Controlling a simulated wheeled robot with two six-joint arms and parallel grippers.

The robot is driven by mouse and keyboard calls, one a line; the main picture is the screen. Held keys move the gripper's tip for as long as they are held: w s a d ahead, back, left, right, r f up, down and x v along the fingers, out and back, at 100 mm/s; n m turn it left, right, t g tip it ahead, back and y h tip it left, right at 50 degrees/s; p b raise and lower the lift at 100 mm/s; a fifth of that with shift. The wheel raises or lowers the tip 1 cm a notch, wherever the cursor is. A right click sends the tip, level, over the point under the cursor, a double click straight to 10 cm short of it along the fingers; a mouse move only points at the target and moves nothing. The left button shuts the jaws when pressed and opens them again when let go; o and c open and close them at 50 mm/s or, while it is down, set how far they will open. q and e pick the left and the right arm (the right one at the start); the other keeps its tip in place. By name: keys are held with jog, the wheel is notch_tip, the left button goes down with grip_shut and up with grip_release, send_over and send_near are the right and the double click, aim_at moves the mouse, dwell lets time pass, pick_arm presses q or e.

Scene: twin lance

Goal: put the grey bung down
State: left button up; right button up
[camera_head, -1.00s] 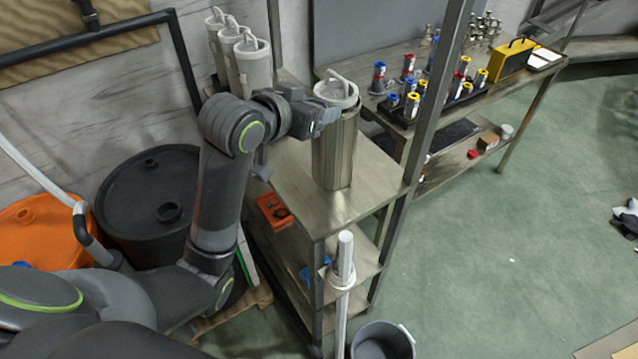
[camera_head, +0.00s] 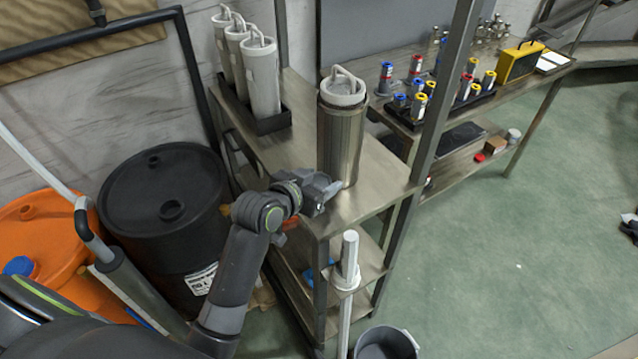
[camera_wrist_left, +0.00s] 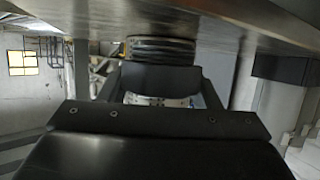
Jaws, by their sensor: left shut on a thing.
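My left gripper (camera_head: 322,192) is at the front edge of the steel bench (camera_head: 378,180), low in front of the upright steel cylinder (camera_head: 341,140). In the head view I cannot make out the grey bung clearly at the jaws. In the left wrist view a dark grey ribbed round piece (camera_wrist_left: 160,48), which looks like the grey bung, shows between the fingers. The gripper is shut on it, close to a flat metal surface at the top of the picture. I cannot tell whether it touches that surface. My right gripper is not in view.
White canisters (camera_head: 262,75) stand in a black tray at the back left. A black drum (camera_head: 165,205) and an orange drum (camera_head: 45,230) stand left. A vertical pale rod (camera_head: 347,260) rises before the bench, with a grey bucket (camera_head: 387,343) below.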

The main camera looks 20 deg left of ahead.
pick_arm(q)
jog(key=shift+f, duration=0.45)
jog(key=shift+f, duration=0.1)
jog(key=o, duration=0.9)
jog(key=shift+o, duration=0.2)
